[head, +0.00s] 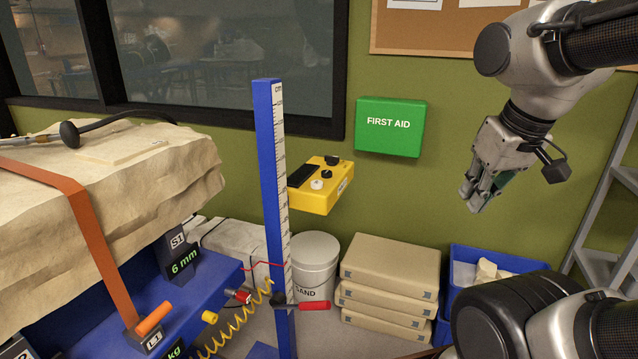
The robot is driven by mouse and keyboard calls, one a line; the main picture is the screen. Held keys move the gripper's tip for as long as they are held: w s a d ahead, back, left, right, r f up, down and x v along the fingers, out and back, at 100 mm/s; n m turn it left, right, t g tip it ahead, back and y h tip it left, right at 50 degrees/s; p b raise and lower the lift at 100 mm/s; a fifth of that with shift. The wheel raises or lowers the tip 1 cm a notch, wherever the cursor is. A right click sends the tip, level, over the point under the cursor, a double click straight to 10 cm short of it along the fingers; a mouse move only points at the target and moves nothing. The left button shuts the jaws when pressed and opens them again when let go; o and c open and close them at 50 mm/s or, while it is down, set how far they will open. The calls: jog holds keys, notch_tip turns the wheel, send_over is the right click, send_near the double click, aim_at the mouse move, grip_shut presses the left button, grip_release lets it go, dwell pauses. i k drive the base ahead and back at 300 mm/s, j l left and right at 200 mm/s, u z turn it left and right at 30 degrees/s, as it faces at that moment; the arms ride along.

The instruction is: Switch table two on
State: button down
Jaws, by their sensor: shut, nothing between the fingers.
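A yellow control box (318,201) sits in the middle of the view, behind and right of a blue upright post. Its top carries a dark panel (303,176), a black knob (332,160), a white round button (316,184) and a smaller control beside it. A label on its side is too small to read. No marking for table two is legible. My gripper (474,203) is at the right, pointing down and left, with its fingers shut and empty. It appears clear of the box, to its right in the picture.
A blue post with a scale (272,180) stands left of the box. A strapped rock slab (150,185) rests above a blue frame (190,295). A green first aid box (390,127), sand bucket (315,262), stacked tan slabs (388,277) and blue crate (500,260) are nearby.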

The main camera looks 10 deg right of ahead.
aim_at(331, 161)
jog(key=i+l+u, duration=0.2)
jog(key=i, duration=0.25)
jog(key=i+l+u, duration=0.15)
jog(key=i, duration=0.3)
jog(key=l, duration=0.1)
